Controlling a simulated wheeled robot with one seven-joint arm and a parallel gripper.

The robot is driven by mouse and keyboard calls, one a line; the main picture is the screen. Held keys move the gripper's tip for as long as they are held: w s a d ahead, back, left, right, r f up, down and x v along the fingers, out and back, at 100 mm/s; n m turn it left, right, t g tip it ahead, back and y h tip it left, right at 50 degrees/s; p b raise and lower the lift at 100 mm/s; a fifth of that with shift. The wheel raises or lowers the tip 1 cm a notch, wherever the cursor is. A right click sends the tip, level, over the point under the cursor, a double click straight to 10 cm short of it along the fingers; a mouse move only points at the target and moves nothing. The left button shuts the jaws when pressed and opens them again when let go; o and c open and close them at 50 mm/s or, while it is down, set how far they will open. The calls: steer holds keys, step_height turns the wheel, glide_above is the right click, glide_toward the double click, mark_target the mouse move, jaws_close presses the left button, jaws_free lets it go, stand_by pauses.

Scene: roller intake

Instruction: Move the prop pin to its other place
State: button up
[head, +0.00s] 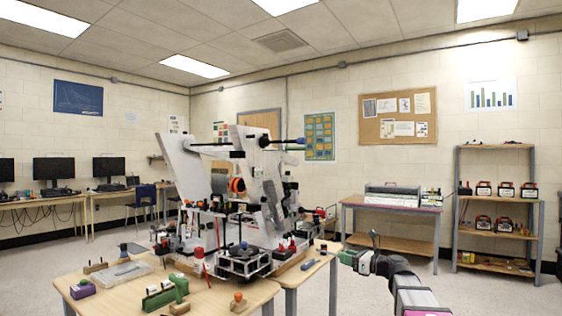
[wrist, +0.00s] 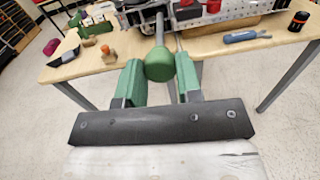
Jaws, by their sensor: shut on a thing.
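The prop pin, which I take to be the grey rod with a rounded green knob (wrist: 160,64), is between the green fingers of my gripper (wrist: 160,82) in the wrist view. My gripper is shut on the knob, and the rod points away from me toward the table edge. In the head view my gripper (head: 350,258) is in front of the tables, to the right of the large machine (head: 262,205); the pin is hard to make out there. The machine stands on the tables with two tilted pale plates and dark rods on top. Whether the rod's far end touches anything is unclear.
The wooden table (head: 115,299) holds a clear box (head: 122,273), a green block assembly (head: 165,295) and wooden-based knobs. A blue tool (wrist: 246,37) and a red-and-black cylinder (wrist: 299,20) lie near the table edge. Open floor lies right of the tables; a shelf (head: 497,205) stands farther back.

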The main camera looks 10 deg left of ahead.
steer(key=a+r+g, duration=0.1)
steer(key=a+r, duration=0.7)
steer(key=r, duration=0.5)
steer(key=a+r+n, duration=0.1)
steer(key=a+r, duration=0.8)
steer(key=r, duration=0.3)
steer(key=a+r+g, duration=0.1)
steer(key=a+r, duration=0.7)
steer(key=r, duration=0.5)
steer(key=shift+y, duration=0.4)
steer(key=shift+f+x, duration=0.1)
steer(key=shift+x, duration=1.35)
steer(key=shift+f+x, duration=0.15)
steer(key=shift+x, duration=1.35)
steer(key=shift+w+r, duration=0.1)
steer(key=shift+w, duration=0.05)
steer(key=shift+x, duration=2.55)
steer(key=shift+x, duration=1.3)
steer(key=shift+x, duration=1.05)
